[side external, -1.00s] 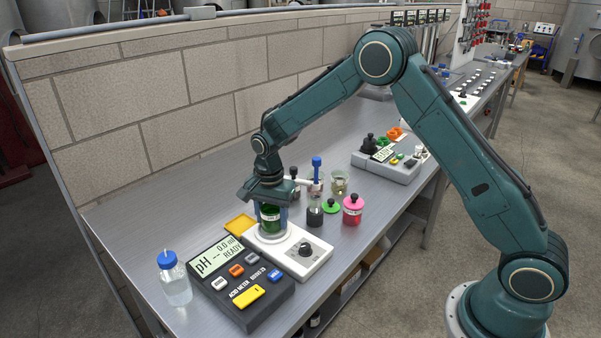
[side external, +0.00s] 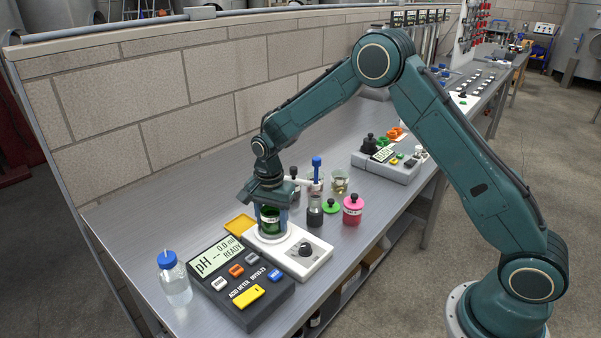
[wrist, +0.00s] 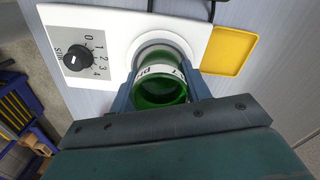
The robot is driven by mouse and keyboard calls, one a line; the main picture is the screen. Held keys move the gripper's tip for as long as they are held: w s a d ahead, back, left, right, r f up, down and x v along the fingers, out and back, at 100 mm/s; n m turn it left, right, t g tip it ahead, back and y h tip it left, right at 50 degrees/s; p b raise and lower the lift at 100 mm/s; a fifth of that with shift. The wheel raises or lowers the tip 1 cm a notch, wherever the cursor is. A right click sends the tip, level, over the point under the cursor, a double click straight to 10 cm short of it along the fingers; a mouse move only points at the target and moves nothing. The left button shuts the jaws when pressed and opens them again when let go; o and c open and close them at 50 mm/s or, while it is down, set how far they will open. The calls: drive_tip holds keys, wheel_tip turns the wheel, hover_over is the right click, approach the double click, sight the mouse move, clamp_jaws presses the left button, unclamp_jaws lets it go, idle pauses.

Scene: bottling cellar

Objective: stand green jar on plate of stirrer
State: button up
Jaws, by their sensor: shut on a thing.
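The green jar (side external: 269,218) is upright between the fingers of my gripper (side external: 270,216). In the wrist view the green jar (wrist: 160,90) has a white label, and the two blue-grey fingers of my gripper (wrist: 160,97) press on its sides. The stirrer (side external: 312,262) is a white box with a black knob and a round pale plate. The jar is over the plate (side external: 266,238), with its base at or very near the surface; I cannot tell if it bears weight there. The stirrer also shows in the wrist view (wrist: 120,28).
A pH meter (side external: 240,280) and a blue-capped bottle (side external: 174,278) stand left of the stirrer. A yellow tray (side external: 240,224) lies behind it. The bench behind left is clear.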

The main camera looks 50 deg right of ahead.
drive_tip(key=shift+f, duration=0.1)
idle(0.6)
drive_tip(key=o, duration=1.6)
drive_tip(key=shift+o, duration=0.2)
drive_tip(key=shift+r, duration=3)
drive_tip(key=shift+r, duration=0.1)
